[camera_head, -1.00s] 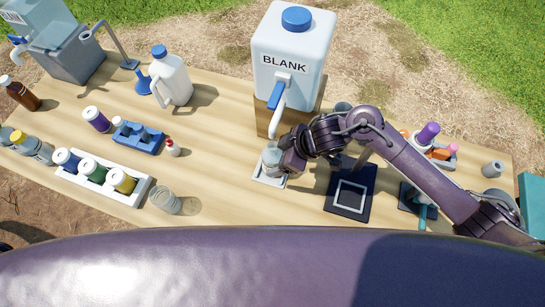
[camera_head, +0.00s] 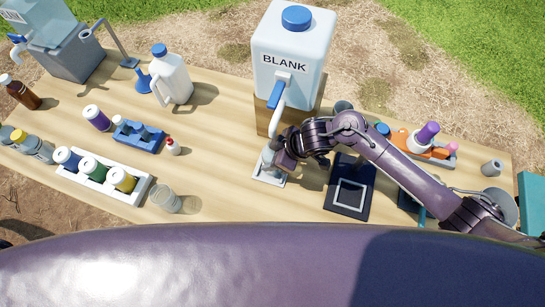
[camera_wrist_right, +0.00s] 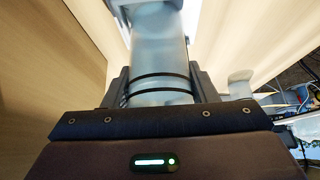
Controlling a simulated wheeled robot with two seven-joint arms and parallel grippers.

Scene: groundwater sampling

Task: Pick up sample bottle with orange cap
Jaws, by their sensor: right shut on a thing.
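My right gripper (camera_head: 278,156) is shut on a pale translucent bottle (camera_head: 268,157), over a small white-rimmed square pad (camera_head: 268,179) under the spigot of the BLANK container. In the right wrist view the gripper (camera_wrist_right: 162,88) has a finger on each side of the bottle (camera_wrist_right: 160,55), and two dark bands cross it. No orange cap shows on this bottle; its top is partly hidden. Orange pieces (camera_head: 401,138) show in the group at the right, partly behind my right arm; I cannot tell whether one is a bottle cap. My left gripper is not in view.
The BLANK container (camera_head: 292,58) with its blue-handled spigot (camera_head: 277,96) stands directly behind the gripper. A dark square plate (camera_head: 350,187) lies right of it. A white rack of bottles (camera_head: 132,195) and a clear cup (camera_head: 166,198) stand left, with bare table between.

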